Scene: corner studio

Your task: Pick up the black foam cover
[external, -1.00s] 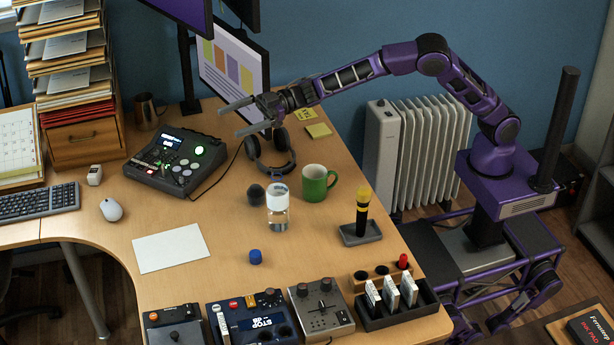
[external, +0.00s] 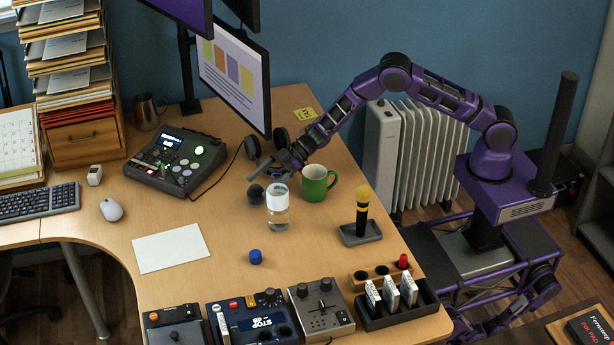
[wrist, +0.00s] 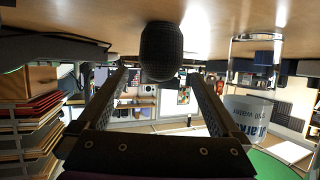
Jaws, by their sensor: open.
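The black foam cover (external: 256,194) is a small dark rounded piece on the desk, just left of the clear bottle. In the wrist view, which looks upside down, the foam cover (wrist: 161,50) is ahead of and between my finger tips. My gripper (external: 266,173) is open and empty, above the desk and close behind the foam cover. Its two fingers (wrist: 158,78) show in the wrist view with a gap between them. I cannot tell whether they touch the cover.
A green mug (external: 315,185) is near my gripper on the right. Headphones (external: 283,139) lie behind. A microphone with yellow foam (external: 363,196) stands right. A blue foam cover (external: 255,257) lies in front.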

